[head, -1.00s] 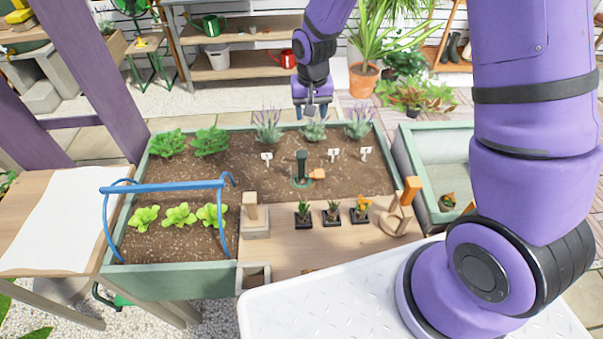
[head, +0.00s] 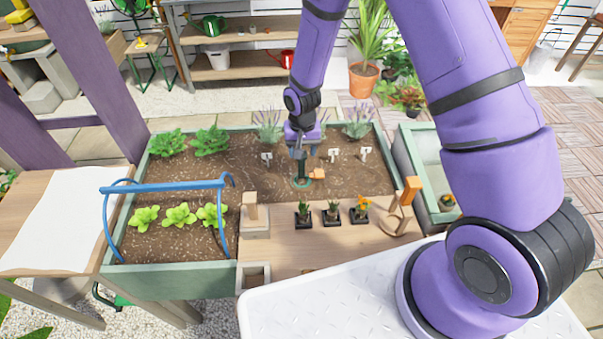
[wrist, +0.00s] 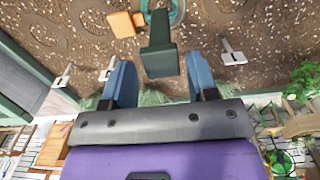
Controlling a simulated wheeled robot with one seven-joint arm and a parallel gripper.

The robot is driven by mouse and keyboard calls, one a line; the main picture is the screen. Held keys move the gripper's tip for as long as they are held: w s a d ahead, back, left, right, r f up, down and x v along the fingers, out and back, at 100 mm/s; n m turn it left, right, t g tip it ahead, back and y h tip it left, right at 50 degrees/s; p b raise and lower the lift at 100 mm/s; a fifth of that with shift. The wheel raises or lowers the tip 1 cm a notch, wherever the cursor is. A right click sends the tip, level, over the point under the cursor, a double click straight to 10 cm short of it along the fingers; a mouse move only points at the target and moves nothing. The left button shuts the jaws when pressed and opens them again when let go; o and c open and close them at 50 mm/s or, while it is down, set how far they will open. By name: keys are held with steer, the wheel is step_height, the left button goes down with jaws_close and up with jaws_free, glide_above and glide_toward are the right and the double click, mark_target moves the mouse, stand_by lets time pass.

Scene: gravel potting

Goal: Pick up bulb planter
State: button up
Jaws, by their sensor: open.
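The bulb planter (head: 301,172) stands upright in the soil of the raised bed, with a dark green handle, a round teal base and an orange part at its right. In the wrist view its dark handle (wrist: 159,52) lies between the two blue fingers. My gripper (head: 300,150) is directly above the planter, pointing down. In the wrist view my gripper (wrist: 160,82) is open, with a gap between each finger and the handle. The gripper partly hides the handle top in the head view.
White plant labels (head: 334,154) stand close to the right, with another (head: 267,157) at the left. Lavender plants (head: 268,125) grow behind. A blue hoop frame (head: 165,188) spans the lettuces at left. Small potted plants (head: 332,212) stand on the wooden board in front.

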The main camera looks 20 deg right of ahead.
step_height(320, 180, down, 5)
steer(key=shift+a+r, duration=0.1)
steer(key=shift+a, duration=0.05)
steer(key=c, duration=0.8)
steer(key=shift+r, duration=10.05)
